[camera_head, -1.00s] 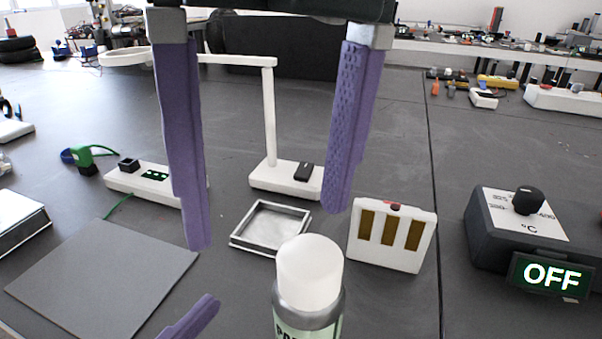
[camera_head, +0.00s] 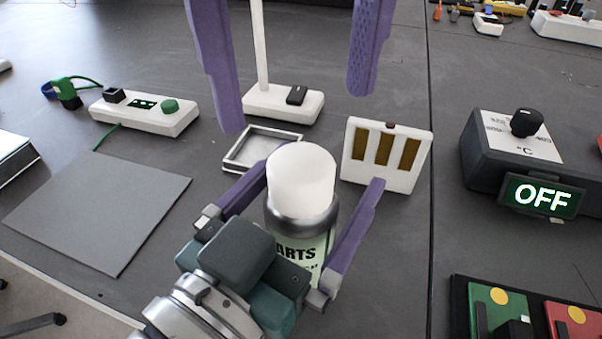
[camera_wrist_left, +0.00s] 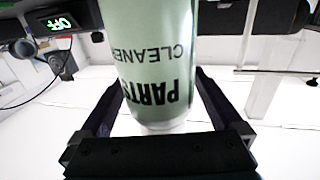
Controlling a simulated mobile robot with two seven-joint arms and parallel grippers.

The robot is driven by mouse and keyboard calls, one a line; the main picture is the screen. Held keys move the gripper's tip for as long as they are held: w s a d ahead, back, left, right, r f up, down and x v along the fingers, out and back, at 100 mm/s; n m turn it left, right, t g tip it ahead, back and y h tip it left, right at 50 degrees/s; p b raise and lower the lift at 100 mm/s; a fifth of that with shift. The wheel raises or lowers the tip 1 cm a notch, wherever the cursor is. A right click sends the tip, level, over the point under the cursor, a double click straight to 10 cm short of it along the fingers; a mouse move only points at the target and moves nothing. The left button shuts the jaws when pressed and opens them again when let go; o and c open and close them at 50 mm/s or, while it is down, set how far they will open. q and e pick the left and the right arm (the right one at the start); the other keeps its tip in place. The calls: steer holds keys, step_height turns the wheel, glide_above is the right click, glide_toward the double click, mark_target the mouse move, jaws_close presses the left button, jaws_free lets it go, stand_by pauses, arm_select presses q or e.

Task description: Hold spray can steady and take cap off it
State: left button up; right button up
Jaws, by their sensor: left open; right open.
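The spray can (camera_head: 301,242) stands upright near the front middle of the table, with a pale green label and a grey shoulder. Its white cap (camera_head: 301,180) is on top. My left gripper (camera_head: 318,185) is open, with one purple finger on each side of the can. In the left wrist view the can's body (camera_wrist_left: 160,55) shows upside down between the fingers, with gaps beside it. My right gripper (camera_head: 297,105) is open and empty, its fingers pointing down above and beyond the cap, apart from it.
A small square tray (camera_head: 232,158) and a white slotted block (camera_head: 408,177) stand just behind the can. A grey mat (camera_head: 100,210) lies to the left. A dark heater box with an OFF display (camera_head: 541,196) stands to the right. A white lamp base (camera_head: 262,108) is farther back.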

mark_target(302, 161)
arm_select(q)
steer(key=shift+c, duration=0.2)
jaws_close()
stand_by(0.6)
arm_select(e)
steer(key=shift+o, duration=0.6)
steer(key=n, duration=0.1)
steer(key=r+n, duration=0.1)
steer(key=n, duration=0.1)
steer(key=r+n, duration=0.1)
steer(key=n, duration=0.1)
steer(key=shift+s+d+r+y, duration=0.1)
steer(key=shift+d+r+y, duration=0.1)
steer(key=shift+d+y, duration=0.2)
steer(key=f+n, duration=0.1)
steer(key=f, duration=0.2)
steer(key=f+n, duration=0.1)
steer(key=f, duration=0.2)
steer(key=f+n, duration=0.2)
steer(key=f, duration=0.2)
steer(key=shift+a+y, duration=0.3)
steer(key=shift+a, duration=0.1)
